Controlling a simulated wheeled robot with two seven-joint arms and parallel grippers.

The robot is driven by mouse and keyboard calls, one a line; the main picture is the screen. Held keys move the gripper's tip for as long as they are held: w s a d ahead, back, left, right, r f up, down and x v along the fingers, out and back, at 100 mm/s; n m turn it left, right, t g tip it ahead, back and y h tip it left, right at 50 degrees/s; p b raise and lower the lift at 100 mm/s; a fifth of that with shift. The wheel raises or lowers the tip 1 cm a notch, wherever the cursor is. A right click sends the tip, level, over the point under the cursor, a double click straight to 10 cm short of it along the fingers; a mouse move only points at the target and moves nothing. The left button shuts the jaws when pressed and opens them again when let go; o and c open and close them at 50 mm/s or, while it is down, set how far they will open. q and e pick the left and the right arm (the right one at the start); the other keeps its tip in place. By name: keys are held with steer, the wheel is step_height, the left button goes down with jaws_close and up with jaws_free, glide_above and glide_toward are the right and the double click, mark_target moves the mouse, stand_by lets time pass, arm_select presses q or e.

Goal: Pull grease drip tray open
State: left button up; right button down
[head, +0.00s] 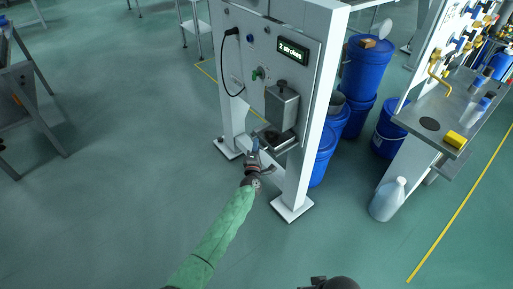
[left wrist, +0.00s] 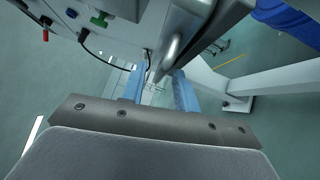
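The grease drip tray (head: 277,141) is a dark, shallow metal tray low on the panel fixture, under a grey metal box. My left gripper (head: 255,146) is at the tray's front left side in the head view. In the left wrist view its two blue fingers (left wrist: 159,88) stand apart. A grey metal bar (left wrist: 176,40), which looks like the tray's handle or edge, slants down to the gap between them. I cannot tell whether the fingers touch it. How far out the tray sits is unclear. No fingers of my right gripper show.
The fixture's white posts (head: 303,150) flank the tray, with a foot plate (head: 292,208) on the floor. Blue drums (head: 365,70) stand behind. A workbench (head: 440,110) and a pale jug (head: 387,200) are at the right. The floor in front is clear.

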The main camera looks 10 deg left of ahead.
arm_select(q)
jaws_close()
arm_select(e)
steer(key=shift+f, duration=0.1)
arm_select(q)
steer(key=shift+s, duration=0.1)
